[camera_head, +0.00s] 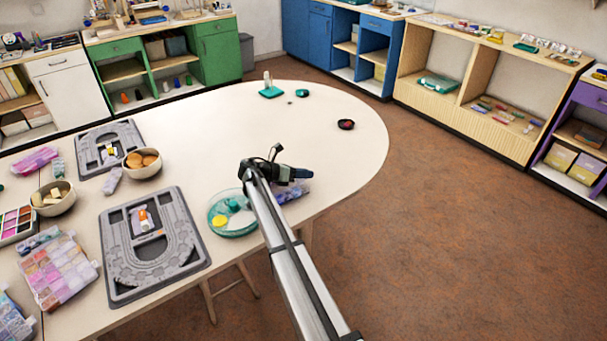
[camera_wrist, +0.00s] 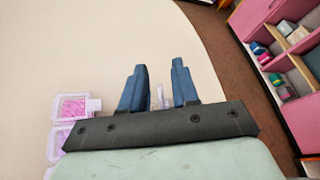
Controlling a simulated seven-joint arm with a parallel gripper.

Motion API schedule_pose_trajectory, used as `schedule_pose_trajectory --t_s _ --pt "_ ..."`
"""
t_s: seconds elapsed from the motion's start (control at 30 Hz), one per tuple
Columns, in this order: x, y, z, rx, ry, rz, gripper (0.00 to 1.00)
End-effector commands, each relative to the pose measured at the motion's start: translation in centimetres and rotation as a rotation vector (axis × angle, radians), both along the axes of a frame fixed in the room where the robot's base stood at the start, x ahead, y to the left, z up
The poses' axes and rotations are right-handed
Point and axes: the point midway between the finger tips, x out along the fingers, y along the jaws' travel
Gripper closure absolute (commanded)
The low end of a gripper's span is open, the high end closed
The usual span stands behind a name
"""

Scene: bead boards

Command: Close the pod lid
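My gripper (camera_head: 303,173) is low over the table near its front right edge. In the wrist view its two blue fingers (camera_wrist: 159,80) stand apart with a gap between them. A clear plastic pod case with purple contents (camera_head: 292,191) lies under and beside my gripper, partly hidden by the arm. In the wrist view its pink-filled compartments (camera_wrist: 72,107) show left of the fingers. A small translucent piece (camera_wrist: 160,98) shows between the finger bases; I cannot tell if it is a lid or if it is touched. The lid's angle is unclear.
A round teal dish (camera_head: 217,230) with a yellow piece stands left of my arm. A grey bead board (camera_head: 118,285) lies further left. A small dark dish with red contents (camera_head: 346,125) and a teal stand (camera_head: 271,93) are behind. The table's middle is clear.

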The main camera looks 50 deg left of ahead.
Motion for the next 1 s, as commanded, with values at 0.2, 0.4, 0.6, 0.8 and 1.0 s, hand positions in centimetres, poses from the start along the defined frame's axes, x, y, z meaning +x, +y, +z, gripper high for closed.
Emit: schedule_pose_trajectory --t_s 0.2,0.4,0.6,0.8,1.0 --pt "0.09 -0.02 -0.03 0.0 0.0 0.0 0.7" --pt "0.06 -0.02 -0.02 0.0 0.0 0.0 0.83" --pt "0.06 -0.02 -0.01 0.0 0.0 0.0 1.0" --pt "0.04 -0.02 -0.01 0.0 0.0 0.0 1.0" --pt "0.04 -0.1 0.02 0.012 -0.001 0.0 1.0"
